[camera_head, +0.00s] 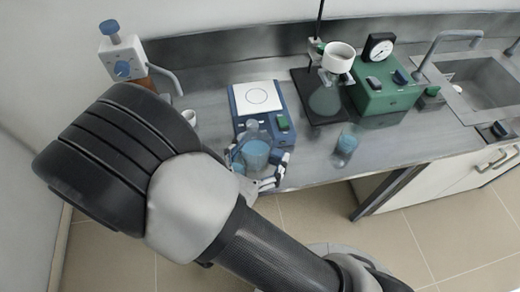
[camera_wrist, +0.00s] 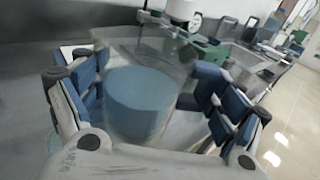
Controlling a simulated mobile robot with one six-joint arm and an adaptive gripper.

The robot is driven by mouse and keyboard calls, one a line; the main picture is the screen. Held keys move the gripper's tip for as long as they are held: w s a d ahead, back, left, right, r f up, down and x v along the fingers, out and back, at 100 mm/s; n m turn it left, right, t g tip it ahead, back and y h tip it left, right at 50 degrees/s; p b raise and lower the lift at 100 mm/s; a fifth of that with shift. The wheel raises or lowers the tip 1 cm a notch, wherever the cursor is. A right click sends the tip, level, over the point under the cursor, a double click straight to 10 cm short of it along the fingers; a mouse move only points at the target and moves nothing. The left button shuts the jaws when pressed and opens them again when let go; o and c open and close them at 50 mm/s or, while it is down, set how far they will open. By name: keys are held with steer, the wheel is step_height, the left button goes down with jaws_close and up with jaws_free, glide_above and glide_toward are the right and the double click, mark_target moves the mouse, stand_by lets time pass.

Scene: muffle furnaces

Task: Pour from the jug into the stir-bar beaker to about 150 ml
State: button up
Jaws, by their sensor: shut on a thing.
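A clear jug (camera_head: 255,155) with blue liquid is held between the fingers of my gripper (camera_head: 258,168), in front of the stirrer and near the bench's front edge. In the wrist view the jug (camera_wrist: 145,100) stands between the blue finger pads of my gripper (camera_wrist: 150,90), roughly upright, its liquid level. A smaller clear beaker (camera_head: 346,143) with some blue liquid stands on the bench to the right, apart from my gripper. It may be the stir-bar beaker; I cannot make out a stir bar in it.
A blue stirrer (camera_head: 284,103) with a bare white plate stands behind the jug. Right of it are a flask with a white funnel (camera_head: 339,58) on a stand, a green pump with a gauge (camera_head: 384,90) and a sink (camera_head: 485,80). A bottle dispenser (camera_head: 122,65) stands at left.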

steer(key=shift+f+b, duration=1.1)
steer(key=shift+f, duration=0.3)
steer(key=shift+s+d+r+n+p, duration=0.1)
steer(key=shift+d+r+n+p, duration=0.1)
steer(key=shift+r+n+p, duration=0.35)
steer(key=shift+f, duration=0.3)
steer(key=shift+r+n+p, duration=0.1)
steer(key=shift+n+p, duration=0.15)
steer(key=shift+p, duration=0.05)
steer(key=shift+d+r+n+p, duration=0.15)
steer(key=shift+r+n+p, duration=0.05)
steer(key=shift+n+p, duration=0.5)
steer(key=shift+r, duration=0.1)
steer(key=shift+s+r+n+h+p, duration=0.1)
steer(key=shift+r+n+h+p, duration=0.15)
steer(key=shift+n+p, duration=0.55)
